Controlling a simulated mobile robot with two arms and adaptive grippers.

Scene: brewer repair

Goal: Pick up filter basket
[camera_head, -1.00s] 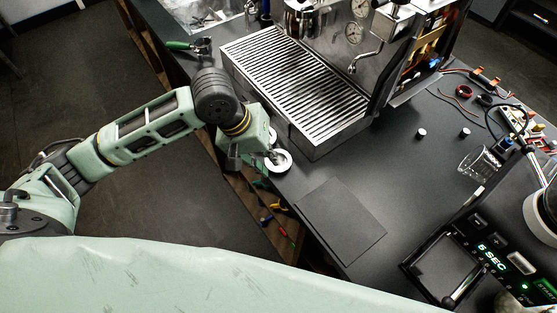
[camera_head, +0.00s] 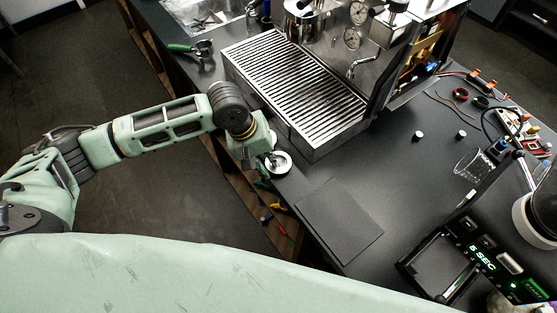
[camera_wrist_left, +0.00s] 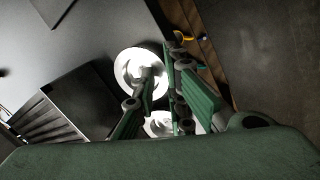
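A round, bright rim that looks like the filter basket (camera_head: 281,165) sits near the counter's left edge, in front of the drip tray. In the left wrist view, a bright round dish (camera_wrist_left: 126,66) lies just beyond my fingertips, and a second bright round shape (camera_wrist_left: 160,122) shows behind the fingers; I cannot tell what the second is. My left gripper (camera_head: 265,160) is low beside the rim and partly covers it. In the left wrist view, its two green fingers (camera_wrist_left: 158,76) stand apart with a gap between the tips, apparently empty. My right gripper is not in view.
The espresso machine's drip tray (camera_head: 295,90) is close behind the basket. A green-handled portafilter (camera_head: 190,48) lies at the back left. A dark flat mat (camera_head: 340,222) is to the right.

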